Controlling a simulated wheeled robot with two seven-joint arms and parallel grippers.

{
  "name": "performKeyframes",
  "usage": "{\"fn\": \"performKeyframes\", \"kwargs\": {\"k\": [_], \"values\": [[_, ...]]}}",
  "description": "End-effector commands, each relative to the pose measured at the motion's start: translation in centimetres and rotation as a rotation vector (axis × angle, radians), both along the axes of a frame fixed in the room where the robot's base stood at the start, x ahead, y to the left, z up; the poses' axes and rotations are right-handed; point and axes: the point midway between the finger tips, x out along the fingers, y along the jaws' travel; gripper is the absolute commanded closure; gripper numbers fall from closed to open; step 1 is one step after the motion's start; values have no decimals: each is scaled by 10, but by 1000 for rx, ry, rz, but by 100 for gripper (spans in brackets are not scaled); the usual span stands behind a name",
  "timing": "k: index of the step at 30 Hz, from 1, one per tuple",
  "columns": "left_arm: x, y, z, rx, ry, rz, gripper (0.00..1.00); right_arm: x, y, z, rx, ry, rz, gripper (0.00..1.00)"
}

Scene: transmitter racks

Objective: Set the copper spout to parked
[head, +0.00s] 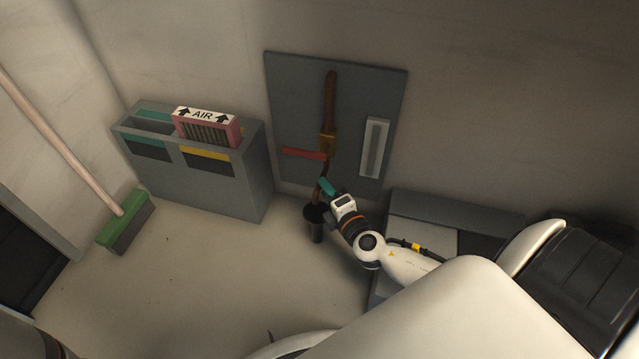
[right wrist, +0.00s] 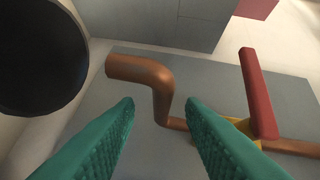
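The copper spout (right wrist: 155,82) is a bent copper-brown tube below the brass valve (head: 328,141) on the grey wall panel (head: 290,100). In the right wrist view its open end points to the left, towards a black round drain (right wrist: 40,50). My right gripper (head: 324,187) is at the spout in the head view and covers part of it. In the right wrist view the two green fingers (right wrist: 160,104) are apart, with the spout's bend showing between and beyond their tips. I cannot tell whether they touch it. My left gripper is not in view.
A red lever (head: 303,154) sticks out from the valve, close to my right gripper. The black drain (head: 315,222) stands below. A grey cabinet with a pink AIR filter (head: 207,128) is on the left. A grey box (head: 430,208) is at the right. A broom (head: 125,222) leans further left.

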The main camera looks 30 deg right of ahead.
Motion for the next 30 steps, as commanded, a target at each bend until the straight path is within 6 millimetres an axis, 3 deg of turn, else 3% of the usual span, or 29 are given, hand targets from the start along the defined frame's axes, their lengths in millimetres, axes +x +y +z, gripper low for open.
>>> {"fn": "performKeyframes", "kwargs": {"k": [6, 18, 25, 30], "values": [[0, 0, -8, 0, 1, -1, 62, 30, -3, -4, 0, -2, 1, 64], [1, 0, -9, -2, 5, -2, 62, 37, -4, -4, 0, 0, 1, 64], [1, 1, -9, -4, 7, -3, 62, 37, -4, -4, 0, 0, 1, 100], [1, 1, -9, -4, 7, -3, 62, 37, -4, -4, 0, 0, 1, 100]]}}
